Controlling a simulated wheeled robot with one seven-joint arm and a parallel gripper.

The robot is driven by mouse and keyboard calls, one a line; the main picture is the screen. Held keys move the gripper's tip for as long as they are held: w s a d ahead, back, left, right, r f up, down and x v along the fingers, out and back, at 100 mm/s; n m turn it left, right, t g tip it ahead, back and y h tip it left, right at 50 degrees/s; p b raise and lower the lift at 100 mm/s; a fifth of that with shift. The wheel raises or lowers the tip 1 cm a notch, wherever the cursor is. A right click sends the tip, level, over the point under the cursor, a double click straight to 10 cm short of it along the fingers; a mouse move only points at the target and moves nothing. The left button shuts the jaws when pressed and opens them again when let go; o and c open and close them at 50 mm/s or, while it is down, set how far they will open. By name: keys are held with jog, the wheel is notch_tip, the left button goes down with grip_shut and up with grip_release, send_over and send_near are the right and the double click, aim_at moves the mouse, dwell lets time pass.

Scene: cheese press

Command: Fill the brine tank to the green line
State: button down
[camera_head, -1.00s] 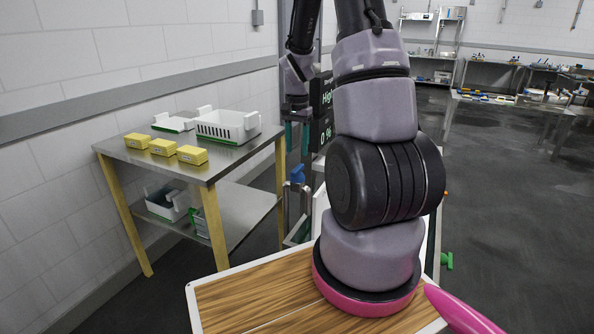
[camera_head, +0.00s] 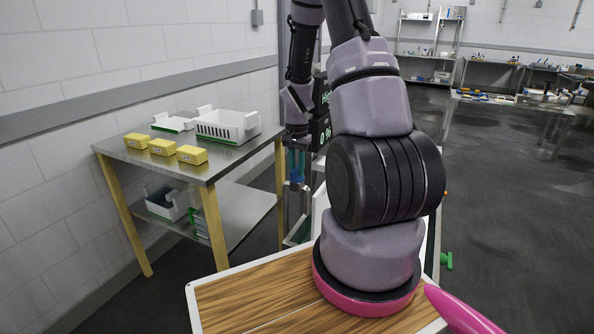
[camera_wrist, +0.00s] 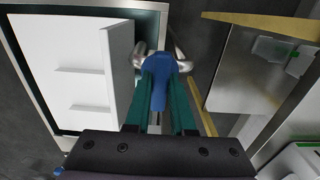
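In the head view my gripper (camera_head: 297,168) is beside a dark display (camera_head: 324,132) reading 0 %. My arm hides most of the tank there, and I see no green line.
A steel table (camera_head: 225,165) stands left, with yellow blocks (camera_head: 163,146) and a white basket (camera_head: 227,125). More containers are on its lower shelf. A wooden board (camera_head: 240,295) lies in front. Open floor (camera_head: 510,210) is at right.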

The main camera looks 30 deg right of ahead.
aim_at(297, 168)
jog(key=shift+n, duration=2.8)
jog(key=c, duration=0.8)
grip_release()
jog(key=shift+o, duration=0.2)
jog(key=shift+r, duration=0.1)
notch_tip(297, 168, up, 11)
jog(key=shift+f, duration=0.2)
